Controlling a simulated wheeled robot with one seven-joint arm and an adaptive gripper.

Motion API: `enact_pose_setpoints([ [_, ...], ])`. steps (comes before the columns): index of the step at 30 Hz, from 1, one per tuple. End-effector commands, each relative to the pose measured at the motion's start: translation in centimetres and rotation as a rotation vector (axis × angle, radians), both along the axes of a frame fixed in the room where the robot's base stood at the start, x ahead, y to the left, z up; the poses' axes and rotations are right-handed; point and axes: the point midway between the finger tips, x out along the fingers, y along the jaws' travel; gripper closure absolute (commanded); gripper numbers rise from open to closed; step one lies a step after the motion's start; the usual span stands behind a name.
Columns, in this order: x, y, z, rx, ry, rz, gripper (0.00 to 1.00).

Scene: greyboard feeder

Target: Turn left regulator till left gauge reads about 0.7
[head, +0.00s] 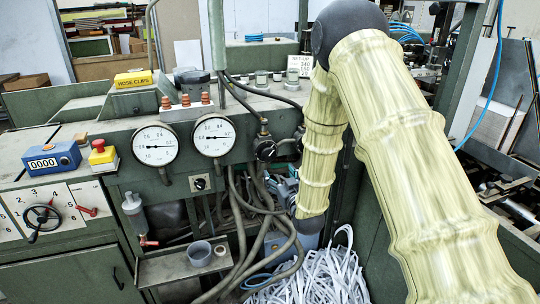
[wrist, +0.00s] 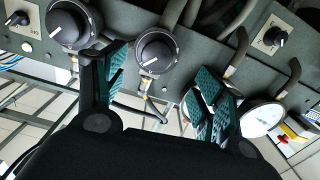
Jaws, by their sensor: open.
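The left gauge (head: 155,144) is a white dial with a black needle pointing right; its figures are too small to read surely. The right gauge (head: 213,137) stands beside it, needle also rightward. The left regulator (head: 265,150) is a round black knob below a hose fitting; it appears in the wrist view (wrist: 155,52), which is upside down, with a white pointer mark. My gripper (wrist: 158,75) is open, its teal-padded fingers on either side of that knob's line, with no clear contact. The right regulator (wrist: 74,22) lies left in the wrist view.
A small selector switch (head: 200,184) sits under the gauges. Hoses (head: 240,220) hang below the panel, near the knobs. A red emergency button (head: 98,146) and blue counter (head: 52,158) stand at left. White paper strips (head: 315,280) lie below.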

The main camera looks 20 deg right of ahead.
Motion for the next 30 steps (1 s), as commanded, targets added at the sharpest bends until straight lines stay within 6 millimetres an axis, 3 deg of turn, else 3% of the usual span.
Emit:
enact_pose_setpoints([
  [8, 2.4, 0.0, 1.1, -0.002, -0.023, 0.002, 0.3],
  [21, 9.1, 0.2, 1.0, -0.001, -0.02, 0.001, 0.3],
  [30, 11.0, 0.3, 0.8, -0.001, -0.018, 0.001, 0.3],
])
